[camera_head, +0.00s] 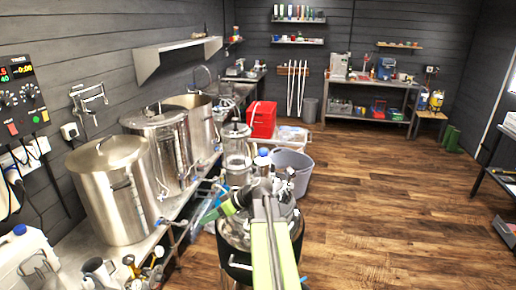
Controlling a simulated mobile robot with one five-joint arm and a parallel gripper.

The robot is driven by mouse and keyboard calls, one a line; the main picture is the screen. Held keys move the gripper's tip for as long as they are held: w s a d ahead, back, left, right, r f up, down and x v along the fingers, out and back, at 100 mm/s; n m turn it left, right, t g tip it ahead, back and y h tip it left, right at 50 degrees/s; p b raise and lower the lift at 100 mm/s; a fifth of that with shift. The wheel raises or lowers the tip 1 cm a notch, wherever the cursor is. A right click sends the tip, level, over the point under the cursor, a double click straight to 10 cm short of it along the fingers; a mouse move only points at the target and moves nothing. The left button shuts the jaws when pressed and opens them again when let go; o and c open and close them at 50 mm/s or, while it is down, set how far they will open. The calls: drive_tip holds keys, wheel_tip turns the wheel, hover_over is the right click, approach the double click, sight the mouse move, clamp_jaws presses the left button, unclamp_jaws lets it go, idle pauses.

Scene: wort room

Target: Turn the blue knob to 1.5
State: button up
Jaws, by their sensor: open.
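No knob is plainly blue at this size. A dark control panel (22,95) on the left wall carries several dark round knobs (31,91), whose colours and scale marks are too small to read. A small blue round top (263,152) shows just behind my arm, in the middle of the view; I cannot tell whether it is a knob or a cap. My arm rises from the bottom centre and bends left. My gripper (172,231) appears small, open and empty near the bench's front edge, apart from the panel.
A white jug with a blue cap (19,230) and brass fittings (130,264) are at the lower left. A grey bin (291,170) stands behind my arm. The wooden floor (390,200) to the right is clear.

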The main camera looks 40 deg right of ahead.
sight(257, 159)
drive_tip(key=s+d+r+t+h, duration=0.25)
drive_tip(key=s+d+r, duration=0.25)
drive_tip(key=d, duration=0.5)
drive_tip(key=s+d+r+n+t+h+p, duration=0.1)
drive_tip(key=s+d+r+t, duration=0.4)
drive_tip(key=d, duration=0.5)
drive_tip(key=s+d+r+t+h, duration=0.1)
drive_tip(key=s+d+r+t, duration=0.1)
drive_tip(key=s+d+r, duration=0.6)
drive_tip(key=w, duration=0.7)
drive_tip(key=w+f, duration=0.1)
drive_tip(key=w, duration=0.6)
drive_tip(key=w+f, duration=0.1)
drive_tip(key=w, duration=0.6)
drive_tip(key=shift+a, duration=0.15)
drive_tip(key=shift+c, duration=0.4)
clamp_jaws()
